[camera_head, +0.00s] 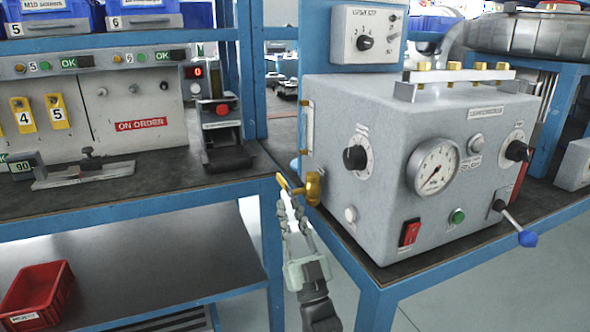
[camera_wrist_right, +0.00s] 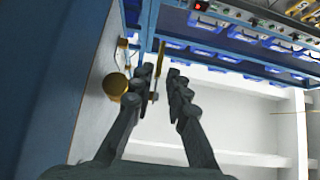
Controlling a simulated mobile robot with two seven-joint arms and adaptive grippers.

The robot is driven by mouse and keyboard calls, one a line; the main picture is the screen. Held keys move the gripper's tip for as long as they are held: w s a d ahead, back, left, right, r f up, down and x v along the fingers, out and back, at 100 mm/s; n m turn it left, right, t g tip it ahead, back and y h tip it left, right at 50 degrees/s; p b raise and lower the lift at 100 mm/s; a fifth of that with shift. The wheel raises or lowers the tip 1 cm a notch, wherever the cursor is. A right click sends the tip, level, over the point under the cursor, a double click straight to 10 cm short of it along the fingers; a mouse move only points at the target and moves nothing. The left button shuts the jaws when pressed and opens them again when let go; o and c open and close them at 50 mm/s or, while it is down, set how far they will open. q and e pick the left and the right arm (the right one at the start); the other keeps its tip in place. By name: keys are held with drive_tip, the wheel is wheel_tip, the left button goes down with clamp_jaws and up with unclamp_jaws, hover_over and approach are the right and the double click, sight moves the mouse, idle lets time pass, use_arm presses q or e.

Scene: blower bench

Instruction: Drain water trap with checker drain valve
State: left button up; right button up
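The checker is a grey box (camera_head: 385,215) with a dial gauge (camera_head: 436,166), standing on a blue-framed bench. Its brass drain valve (camera_head: 314,187) sticks out low on its left side, with a yellow lever (camera_head: 284,182) reaching left. The valve body also shows in the right wrist view (camera_wrist_right: 115,85), left of the fingers. My right gripper (camera_head: 289,200) points up from below, fingertips just under the lever. In the wrist view its fingers (camera_wrist_right: 162,78) are apart, with the lever's yellow edge between their tips; contact is unclear. A narrow upright fitting (camera_head: 307,126) sits above the valve; I cannot tell whether it is the water trap. My left gripper is out of view.
A blue post and the bench edges (camera_head: 352,285) stand close to my right gripper. A blue-tipped lever (camera_head: 527,238) juts out at the checker's front. The left bench holds a small device (camera_head: 222,135); a red bin (camera_head: 37,293) sits on its lower shelf.

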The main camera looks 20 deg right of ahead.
sight(284, 188)
drive_tip(key=shift+w+r, duration=0.25)
drive_tip(key=p+x, duration=0.1)
drive_tip(key=x, duration=0.5)
drive_tip(key=shift+r, duration=0.1)
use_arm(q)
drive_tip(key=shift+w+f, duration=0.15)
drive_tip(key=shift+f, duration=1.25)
use_arm(e)
drive_tip(key=shift+w+r, duration=0.3)
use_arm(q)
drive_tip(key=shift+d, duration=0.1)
use_arm(e)
clamp_jaws()
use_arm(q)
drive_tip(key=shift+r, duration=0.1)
